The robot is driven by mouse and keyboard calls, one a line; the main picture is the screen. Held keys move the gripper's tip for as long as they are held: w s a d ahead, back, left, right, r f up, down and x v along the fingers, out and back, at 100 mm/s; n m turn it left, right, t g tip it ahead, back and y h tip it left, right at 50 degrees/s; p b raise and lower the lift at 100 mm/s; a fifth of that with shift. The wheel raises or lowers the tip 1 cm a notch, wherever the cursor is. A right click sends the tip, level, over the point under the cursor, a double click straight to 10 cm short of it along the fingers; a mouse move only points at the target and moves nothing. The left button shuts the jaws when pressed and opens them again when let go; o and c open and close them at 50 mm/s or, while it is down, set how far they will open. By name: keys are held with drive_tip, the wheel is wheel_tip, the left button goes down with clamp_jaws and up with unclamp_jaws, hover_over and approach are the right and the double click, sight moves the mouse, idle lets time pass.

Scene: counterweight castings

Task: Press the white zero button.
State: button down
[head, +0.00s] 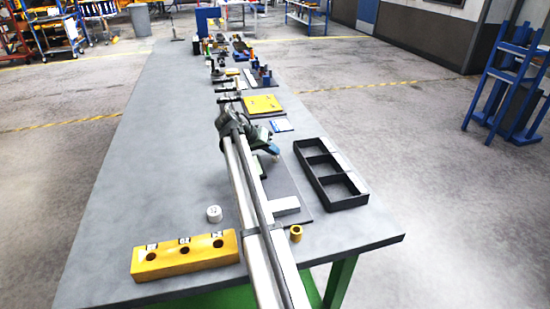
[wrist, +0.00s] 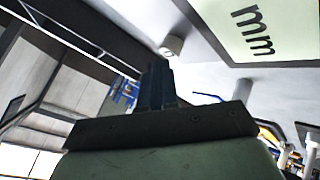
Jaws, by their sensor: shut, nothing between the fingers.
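In the wrist view the white button (wrist: 171,46) is a small round knob on a pale housing, beside a pale green display (wrist: 245,25) marked "mm". My gripper (wrist: 158,68) is shut and empty. Its dark fingertips point at the button and sit very close to it, overlapping its near edge in the picture; I cannot tell whether they touch. In the head view my gripper (head: 274,151) is over the dark plate on the bench, beside a small green patch (head: 259,168) that looks like the display. My arm hides most of the device, and the button cannot be made out there.
A black tray with three compartments (head: 318,184) stands right of the plate. The bench's left side is clear.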

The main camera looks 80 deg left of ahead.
sight(273, 158)
drive_tip(key=shift+f, duration=0.45)
idle(1.0)
drive_tip(key=shift+r, duration=0.9)
drive_tip(key=shift+r, duration=2.5)
